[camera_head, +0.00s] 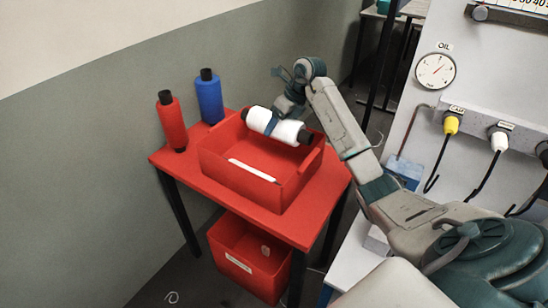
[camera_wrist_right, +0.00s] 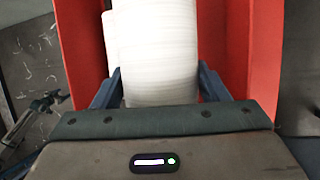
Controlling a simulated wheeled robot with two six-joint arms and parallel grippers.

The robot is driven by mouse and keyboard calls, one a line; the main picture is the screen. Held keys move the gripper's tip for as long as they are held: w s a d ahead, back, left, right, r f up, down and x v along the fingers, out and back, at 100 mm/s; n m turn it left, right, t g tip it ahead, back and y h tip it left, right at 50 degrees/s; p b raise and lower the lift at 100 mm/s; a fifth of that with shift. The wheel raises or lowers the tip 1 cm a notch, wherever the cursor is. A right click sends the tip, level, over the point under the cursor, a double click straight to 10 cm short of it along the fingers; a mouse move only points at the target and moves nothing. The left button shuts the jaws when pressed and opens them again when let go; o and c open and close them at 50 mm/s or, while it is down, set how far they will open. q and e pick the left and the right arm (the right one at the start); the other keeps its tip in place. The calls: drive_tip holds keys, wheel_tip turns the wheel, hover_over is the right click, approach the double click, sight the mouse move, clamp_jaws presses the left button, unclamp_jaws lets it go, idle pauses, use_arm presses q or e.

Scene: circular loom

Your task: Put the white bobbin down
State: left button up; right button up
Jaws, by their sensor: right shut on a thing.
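The white bobbin (camera_head: 286,131) has black ends and lies on its side over the back part of the open red box (camera_head: 236,181). My right gripper (camera_head: 268,124) is shut around its middle. In the right wrist view the white bobbin (camera_wrist_right: 155,50) fills the space between the two blue fingers of my right gripper (camera_wrist_right: 160,88), with red box walls (camera_wrist_right: 252,45) on both sides. I cannot tell whether the bobbin touches the box. My left gripper is not in view.
The box stands on a red table (camera_head: 318,205). A red bobbin (camera_head: 172,122) and a blue bobbin (camera_head: 210,97) stand upright on the table's left side. A second red box (camera_head: 240,262) sits below. A machine panel with an oil gauge (camera_head: 435,71) is at right.

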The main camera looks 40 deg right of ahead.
wheel_tip(320, 180, down, 9)
drive_tip(key=shift+r+p, duration=0.15)
drive_tip(key=shift+p, duration=0.5)
drive_tip(key=shift+f+p, duration=0.35)
drive_tip(key=shift+f, duration=1.55)
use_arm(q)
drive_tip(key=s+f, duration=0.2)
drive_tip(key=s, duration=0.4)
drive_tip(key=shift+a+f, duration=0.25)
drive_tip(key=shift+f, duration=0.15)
use_arm(e)
drive_tip(key=shift+f, duration=0.1)
drive_tip(key=o, duration=1.4)
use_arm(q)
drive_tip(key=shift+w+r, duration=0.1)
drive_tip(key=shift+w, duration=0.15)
